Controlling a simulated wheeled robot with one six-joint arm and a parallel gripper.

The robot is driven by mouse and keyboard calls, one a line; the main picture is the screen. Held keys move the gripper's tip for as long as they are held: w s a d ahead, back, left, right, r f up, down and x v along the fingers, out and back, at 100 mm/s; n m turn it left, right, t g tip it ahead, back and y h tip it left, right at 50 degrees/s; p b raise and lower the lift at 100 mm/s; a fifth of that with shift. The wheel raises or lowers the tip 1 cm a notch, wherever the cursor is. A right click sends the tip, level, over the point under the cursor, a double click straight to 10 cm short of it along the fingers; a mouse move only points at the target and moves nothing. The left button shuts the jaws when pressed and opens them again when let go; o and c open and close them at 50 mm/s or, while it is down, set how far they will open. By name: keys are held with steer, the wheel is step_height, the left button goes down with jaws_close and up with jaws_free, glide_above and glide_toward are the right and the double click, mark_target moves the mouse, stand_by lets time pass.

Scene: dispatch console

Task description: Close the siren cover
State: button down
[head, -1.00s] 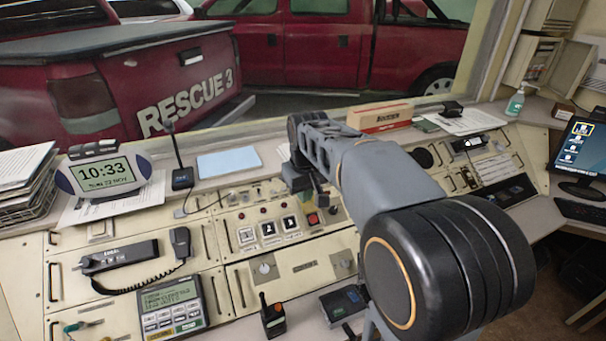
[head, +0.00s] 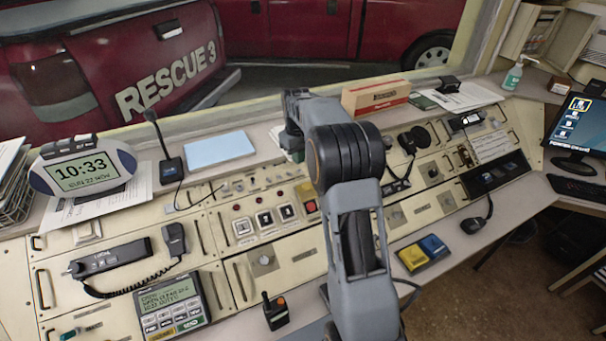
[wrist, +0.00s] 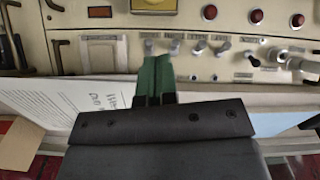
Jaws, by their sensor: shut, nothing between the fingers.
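The siren control shows as a yellow-orange plate (head: 305,188) with a red part (head: 311,207) at its lower edge, right of the row of square buttons, just left of my arm in the head view. Its yellow part (wrist: 155,5) is cut off by the top edge of the wrist view. I cannot tell how far its cover is tilted. My gripper (wrist: 156,64) is shut and empty, its green fingers together above the console's small knobs, apart from the siren control. In the head view my arm hides most of the gripper.
Small knobs (wrist: 198,47) and red lamps (wrist: 256,17) lie around the fingers. A desk microphone (head: 170,170), a blue pad (head: 219,149) and a cardboard box (head: 376,97) stand on the back ledge. A handheld radio (head: 275,312) stands at the front.

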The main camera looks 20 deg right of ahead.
mark_target(306, 189)
steer(key=f, duration=0.1)
steer(key=s+f, duration=0.1)
steer(key=f, duration=0.2)
steer(key=shift+s+d+p, duration=0.15)
steer(key=shift+s+p, duration=0.15)
steer(key=shift+s, duration=0.1)
steer(key=shift+s+d+f, duration=0.1)
steer(key=shift+s+f, duration=0.45)
steer(key=shift+f, duration=0.1)
